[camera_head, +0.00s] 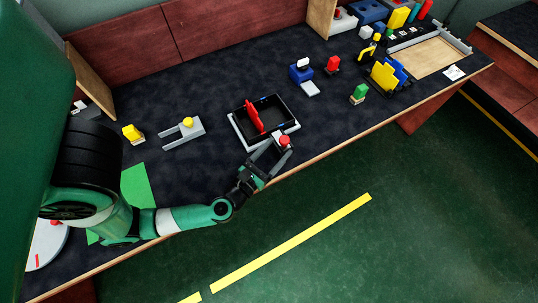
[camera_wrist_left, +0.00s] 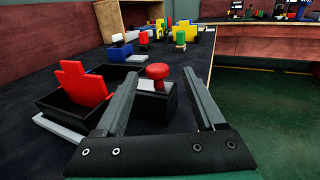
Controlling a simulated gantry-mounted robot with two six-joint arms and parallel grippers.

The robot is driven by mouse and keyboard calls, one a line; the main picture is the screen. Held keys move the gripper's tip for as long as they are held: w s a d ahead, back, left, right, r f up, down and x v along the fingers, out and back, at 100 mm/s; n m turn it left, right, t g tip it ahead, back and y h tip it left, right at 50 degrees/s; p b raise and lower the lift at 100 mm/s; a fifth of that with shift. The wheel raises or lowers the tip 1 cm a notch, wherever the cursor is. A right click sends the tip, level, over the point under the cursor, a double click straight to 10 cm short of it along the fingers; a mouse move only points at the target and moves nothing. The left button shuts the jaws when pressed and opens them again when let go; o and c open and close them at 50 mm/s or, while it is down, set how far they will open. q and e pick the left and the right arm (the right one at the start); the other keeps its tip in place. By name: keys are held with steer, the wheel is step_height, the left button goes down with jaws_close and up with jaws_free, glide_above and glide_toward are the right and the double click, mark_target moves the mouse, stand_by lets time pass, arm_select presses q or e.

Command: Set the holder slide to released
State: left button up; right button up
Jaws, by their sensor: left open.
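A black open-topped holder (camera_head: 289,115) with a pale rim sits near the table's front edge, and a red upright piece (camera_head: 254,117) stands in it. A red round knob (camera_head: 284,140) on a small grey block stands at its near right corner. It looks like the slide's handle; its set position cannot be told. My left gripper (camera_head: 269,153) is open and empty beside it. In the left wrist view the knob (camera_wrist_left: 158,71) shows between the two spread fingers (camera_wrist_left: 158,76), slightly beyond the tips, with no visible contact. My right gripper is not in view.
A grey fork-shaped fixture with a yellow knob (camera_head: 188,122) and a yellow block (camera_head: 133,134) lie to the left. A blue block (camera_head: 301,71) and a green piece (camera_head: 359,93) stand to the right. The table edge is close below my left gripper.

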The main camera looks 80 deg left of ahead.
arm_select(q)
steer(key=shift+v, duration=2)
steer(key=shift+r, duration=0.15)
